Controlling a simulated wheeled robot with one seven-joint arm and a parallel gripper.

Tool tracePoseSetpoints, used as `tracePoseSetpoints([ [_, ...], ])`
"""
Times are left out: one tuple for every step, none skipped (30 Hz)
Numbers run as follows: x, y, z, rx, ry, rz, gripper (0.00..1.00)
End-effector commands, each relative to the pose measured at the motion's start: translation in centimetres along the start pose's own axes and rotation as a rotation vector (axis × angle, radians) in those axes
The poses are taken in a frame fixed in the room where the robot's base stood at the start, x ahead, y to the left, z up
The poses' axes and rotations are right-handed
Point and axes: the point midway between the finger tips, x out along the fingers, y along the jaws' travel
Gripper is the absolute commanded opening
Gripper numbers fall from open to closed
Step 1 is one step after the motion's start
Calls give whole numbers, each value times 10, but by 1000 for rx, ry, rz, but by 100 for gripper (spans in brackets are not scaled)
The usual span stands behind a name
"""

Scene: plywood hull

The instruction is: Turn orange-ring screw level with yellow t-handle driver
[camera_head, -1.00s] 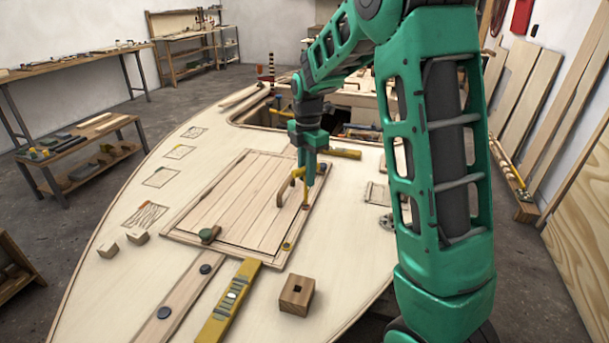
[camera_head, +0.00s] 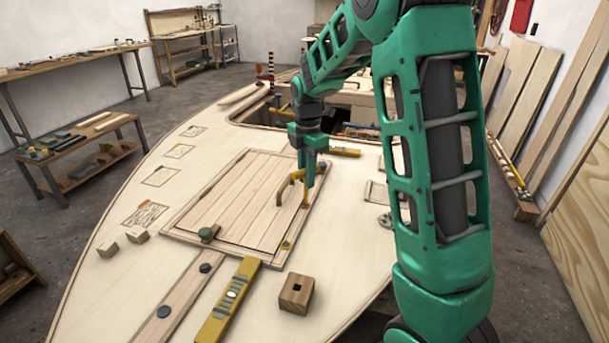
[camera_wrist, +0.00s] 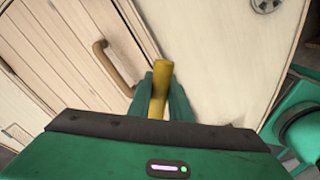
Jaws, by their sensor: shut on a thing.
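My gripper (camera_head: 310,182) is shut on the yellow t-handle driver (camera_head: 305,194), which stands roughly upright over the right edge of the plank hatch panel (camera_head: 235,200). In the wrist view the yellow handle (camera_wrist: 160,75) lies between my two green fingers (camera_wrist: 158,98). The driver's tip meets the panel frame where the orange-ring screw sits. The screw is hidden or too small to make out under the tip, so its height cannot be told.
A curved wooden handle (camera_head: 287,187) rises from the panel just left of the driver. A green-topped knob (camera_head: 206,233), a yellow spirit level (camera_head: 230,300) and a wooden block with a square hole (camera_head: 297,294) lie nearer. A large opening (camera_head: 262,115) lies beyond the panel.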

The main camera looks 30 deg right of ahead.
Motion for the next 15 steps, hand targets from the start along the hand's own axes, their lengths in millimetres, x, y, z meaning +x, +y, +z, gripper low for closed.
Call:
tracePoseSetpoints([
  [2, 0, 0, 0, 0, -1, 0],
  [1, 0, 0, 0, 0, 0, 0],
  [1, 0, 0, 0, 0, 0, 0],
  [1, 0, 0, 0, 0, 0, 0],
  [1, 0, 0, 0, 0, 0, 0],
  [2, 0, 0, 0, 0, 0, 0],
  [2, 0, 0, 0, 0, 0, 0],
  [2, 0, 0, -1, 0, 0, 0],
  [2, 0, 0, -8, 0, 0, 0],
  [2, 0, 0, -20, 0, 0, 0],
  [2, 0, 0, -39, 0, 0, 0],
  [2, 0, 0, -74, 0, 0, 0],
  [2, 0, 0, -107, 0, 0, 0],
  [2, 1, 0, -143, 1, 0, 0],
  [2, 1, 0, -192, 1, 0, 0],
])
